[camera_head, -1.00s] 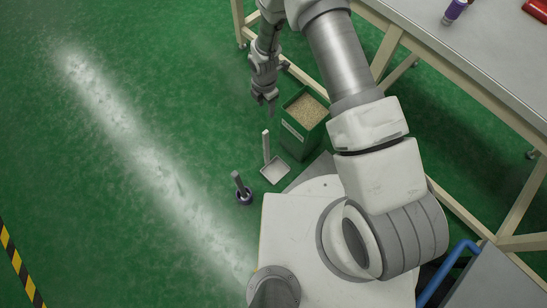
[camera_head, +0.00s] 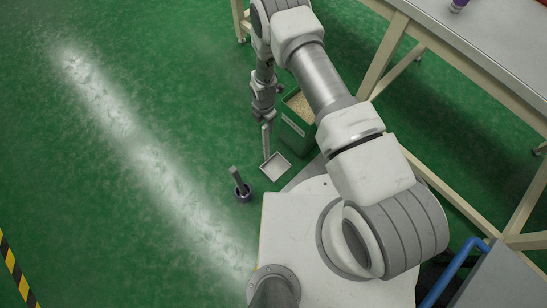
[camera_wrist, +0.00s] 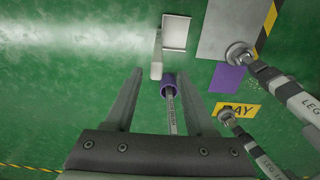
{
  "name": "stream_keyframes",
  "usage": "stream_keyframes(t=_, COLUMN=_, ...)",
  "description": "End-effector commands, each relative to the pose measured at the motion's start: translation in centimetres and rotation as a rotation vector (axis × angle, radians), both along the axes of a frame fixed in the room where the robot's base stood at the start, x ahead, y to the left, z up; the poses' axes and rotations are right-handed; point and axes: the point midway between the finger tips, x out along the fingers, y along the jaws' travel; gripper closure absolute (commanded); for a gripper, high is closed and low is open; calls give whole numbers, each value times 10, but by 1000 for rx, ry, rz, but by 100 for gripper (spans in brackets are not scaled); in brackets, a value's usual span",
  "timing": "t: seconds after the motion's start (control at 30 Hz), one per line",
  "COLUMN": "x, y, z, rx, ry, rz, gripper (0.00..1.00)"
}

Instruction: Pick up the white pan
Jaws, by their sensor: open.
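The white pan (camera_head: 275,167) is a small square tray on the green floor, with a pale handle (camera_head: 265,143) sticking up at its left corner in the head view. In the wrist view the pan (camera_wrist: 175,33) is near the top, with its handle (camera_wrist: 157,58) at its lower left. My gripper (camera_head: 265,119) hangs just above the handle in the head view. In the wrist view my gripper (camera_wrist: 161,77) is open with its fingers spread and nothing held. Whether it touches the handle cannot be told.
A green bin (camera_head: 293,133) of grains is beside my gripper. A workbench (camera_head: 480,50) stands to the right. Floor to the left is clear.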

Motion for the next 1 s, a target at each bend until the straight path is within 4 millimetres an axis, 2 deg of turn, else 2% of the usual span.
stream_keyframes(t=0.13, x=3, y=1, z=-26, rx=-2, ry=2, rz=0, gripper=45)
stream_keyframes(t=0.3, x=5, y=2, z=-46, rx=-1, ry=2, rz=-1, gripper=45)
stream_keyframes(t=0.6, x=5, y=2, z=-49, rx=0, ry=1, rz=0, gripper=45)
stream_keyframes(t=0.67, x=5, y=2, z=-49, rx=0, ry=1, rz=0, gripper=54)
stream_keyframes(t=0.9, x=5, y=2, z=-49, rx=0, ry=1, rz=0, gripper=97)
stream_keyframes(t=1.0, x=5, y=2, z=-49, rx=0, ry=1, rz=0, gripper=100)
